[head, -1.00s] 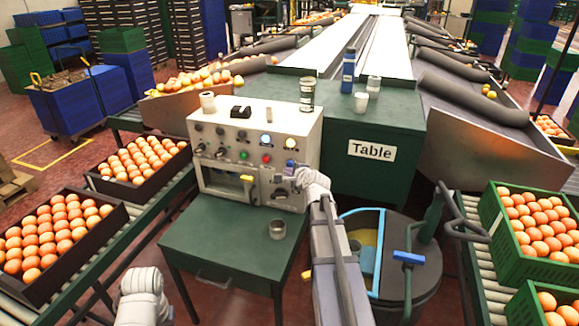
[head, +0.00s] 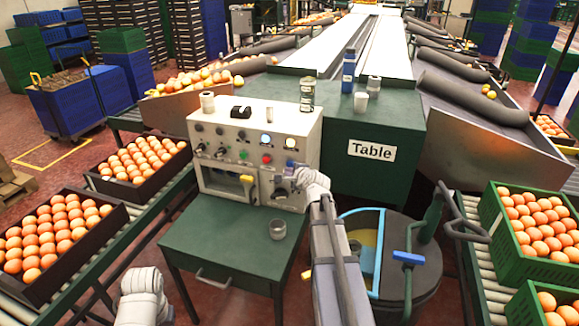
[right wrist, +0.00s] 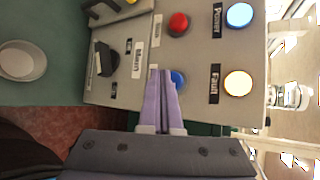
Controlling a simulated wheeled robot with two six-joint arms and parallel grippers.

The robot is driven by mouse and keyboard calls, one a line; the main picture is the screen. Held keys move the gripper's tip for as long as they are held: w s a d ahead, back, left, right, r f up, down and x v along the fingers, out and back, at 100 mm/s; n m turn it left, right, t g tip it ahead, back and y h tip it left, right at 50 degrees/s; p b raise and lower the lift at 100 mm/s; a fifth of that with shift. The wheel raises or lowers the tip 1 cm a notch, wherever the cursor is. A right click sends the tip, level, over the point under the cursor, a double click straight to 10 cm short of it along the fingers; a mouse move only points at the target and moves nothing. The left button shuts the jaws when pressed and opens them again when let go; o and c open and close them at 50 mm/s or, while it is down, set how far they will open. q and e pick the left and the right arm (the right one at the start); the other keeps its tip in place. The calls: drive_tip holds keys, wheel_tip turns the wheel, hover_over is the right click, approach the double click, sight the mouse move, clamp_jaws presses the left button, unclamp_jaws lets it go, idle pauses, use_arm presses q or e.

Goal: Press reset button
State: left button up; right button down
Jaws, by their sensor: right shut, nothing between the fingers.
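The control panel (head: 222,178) stands on the green table, with several knobs, buttons and two lit lamps. In the right wrist view a blue button (right wrist: 178,79) sits below the red button (right wrist: 178,24), partly covered by my fingers. I cannot read a reset label. My right gripper (right wrist: 167,72) is shut and empty, its tips at the panel face beside the blue button; contact cannot be told. My left gripper is out of view; only part of that arm shows.
A metal cup (head: 277,229) stands on the green table (head: 225,240) in front of the panel. A yellow-handled part (head: 247,179) sticks out of the panel left of my gripper. A round bin (head: 410,275) is right of my right arm.

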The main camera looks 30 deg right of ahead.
drive_tip(key=shift+w+d, duration=0.1)
idle(0.5)
drive_tip(key=shift+w+d, duration=0.15)
drive_tip(key=shift+d, duration=0.05)
drive_tip(key=shift+w+d, duration=0.4)
drive_tip(key=shift+d, duration=0.05)
idle(0.9)
drive_tip(key=shift+s+a, duration=0.1)
idle(0.3)
drive_tip(key=shift+s+a, duration=0.55)
drive_tip(key=shift+a, duration=0.1)
drive_tip(key=shift+s, duration=0.1)
drive_tip(key=s+a, duration=0.1)
drive_tip(key=a, duration=0.1)
drive_tip(key=s+a, duration=0.1)
drive_tip(key=s, duration=0.1)
drive_tip(key=shift+a, duration=0.4)
idle(0.6)
